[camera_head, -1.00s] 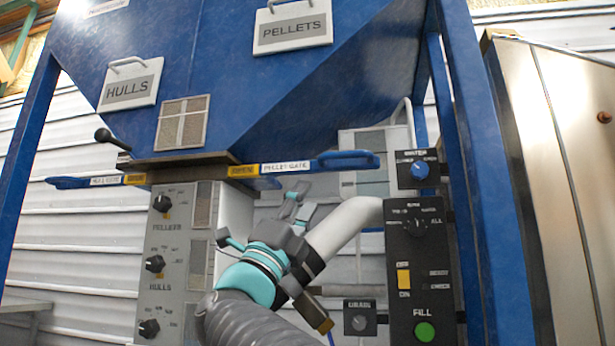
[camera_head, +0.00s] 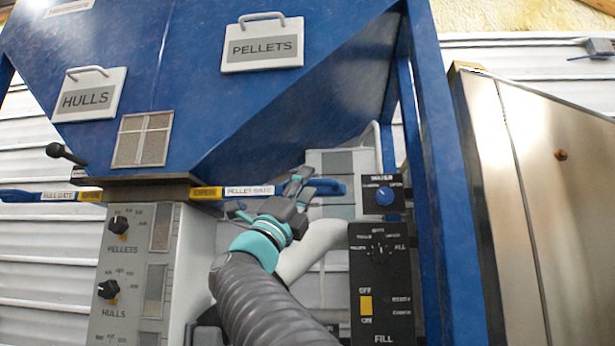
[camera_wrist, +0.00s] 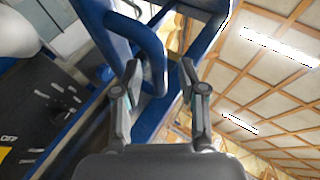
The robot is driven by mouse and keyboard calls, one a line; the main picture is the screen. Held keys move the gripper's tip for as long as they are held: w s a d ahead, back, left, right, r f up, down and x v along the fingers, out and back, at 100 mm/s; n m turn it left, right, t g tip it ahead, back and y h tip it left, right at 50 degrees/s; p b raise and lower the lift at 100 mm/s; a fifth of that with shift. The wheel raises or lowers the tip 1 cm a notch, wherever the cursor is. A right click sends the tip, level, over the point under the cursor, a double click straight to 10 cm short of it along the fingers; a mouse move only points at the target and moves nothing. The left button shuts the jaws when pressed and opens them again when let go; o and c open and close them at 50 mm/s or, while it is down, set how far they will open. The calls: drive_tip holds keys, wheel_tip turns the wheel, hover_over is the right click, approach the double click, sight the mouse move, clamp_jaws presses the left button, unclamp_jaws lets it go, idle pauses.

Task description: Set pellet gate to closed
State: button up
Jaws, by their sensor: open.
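The pellet gate (camera_head: 249,190) is a flat slide with a white "PELLET GATE" label and a blue loop handle at its right end, under the blue hopper. A yellow label sits left of the white one. My gripper (camera_head: 302,180) is at the handle in the head view and hides part of it. In the wrist view the blue loop handle (camera_wrist: 152,55) reaches between the open fingers of my gripper (camera_wrist: 160,75). I cannot tell whether either finger touches it.
The hull gate (camera_head: 55,196) has its blue handle at the left. A grey panel (camera_head: 135,270) with knobs stands below the hopper. A water switch box (camera_head: 383,195) and a black fill panel (camera_head: 378,290) are right of my gripper. A blue post (camera_head: 440,150) stands farther right.

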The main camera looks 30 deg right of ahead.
drive_tip(key=shift+w+d+r, duration=0.15)
drive_tip(key=shift+d+r, duration=0.25)
drive_tip(key=shift+r, duration=0.05)
clamp_jaws()
